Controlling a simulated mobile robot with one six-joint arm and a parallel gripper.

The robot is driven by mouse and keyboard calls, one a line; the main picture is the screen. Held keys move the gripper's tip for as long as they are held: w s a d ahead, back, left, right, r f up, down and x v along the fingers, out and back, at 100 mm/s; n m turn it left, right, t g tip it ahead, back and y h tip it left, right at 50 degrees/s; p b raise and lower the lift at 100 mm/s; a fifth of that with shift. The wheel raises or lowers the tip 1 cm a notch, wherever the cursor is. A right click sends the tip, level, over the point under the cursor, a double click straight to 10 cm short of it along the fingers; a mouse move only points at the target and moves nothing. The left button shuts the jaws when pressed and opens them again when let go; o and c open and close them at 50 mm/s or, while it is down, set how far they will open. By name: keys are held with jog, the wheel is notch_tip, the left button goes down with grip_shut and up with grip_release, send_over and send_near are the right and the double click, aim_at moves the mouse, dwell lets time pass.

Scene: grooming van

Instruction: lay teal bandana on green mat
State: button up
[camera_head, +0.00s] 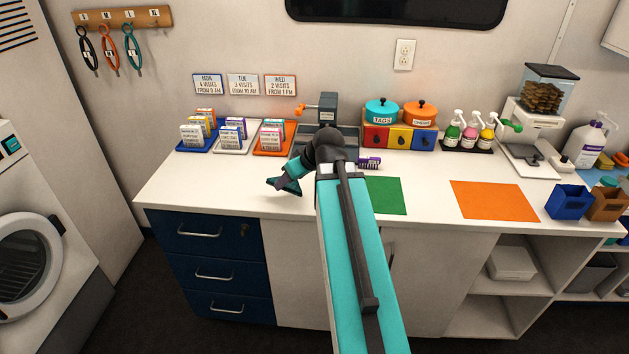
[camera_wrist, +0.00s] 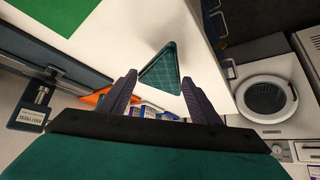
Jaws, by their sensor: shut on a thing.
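The teal bandana (camera_head: 292,188) is a small folded triangle with a checked pattern, held over the left part of the white counter near its front edge. In the wrist view the bandana (camera_wrist: 162,72) lies between the dark purple fingers. My gripper (camera_head: 281,182) is shut on it; the fingers also show in the wrist view (camera_wrist: 158,80). The green mat (camera_head: 386,196) lies flat and bare on the counter, right of my gripper; my arm hides its left part. A corner of the mat (camera_wrist: 55,12) shows at the upper left of the wrist view.
An orange mat (camera_head: 492,200) lies farther right. A purple brush (camera_head: 370,163) lies behind the green mat. Card trays (camera_head: 232,143), a grey device (camera_head: 327,106), colored bins (camera_head: 400,138) and pump bottles (camera_head: 470,132) line the back. A blue box (camera_head: 568,203) stands at right.

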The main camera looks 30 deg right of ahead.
jog(key=w+a+r, duration=0.1)
jog(key=w+a, duration=0.2)
jog(key=a, duration=0.5)
jog(key=w+a+r+m, duration=0.1)
jog(key=w+a, duration=0.2)
jog(key=a, duration=0.4)
jog(key=w+a+r+h, duration=0.1)
jog(key=w+a+r, duration=0.1)
jog(key=a, duration=0.6)
jog(key=shift+w+a, duration=0.35)
jog(key=shift+w, duration=0.05)
jog(key=shift+r, duration=0.1)
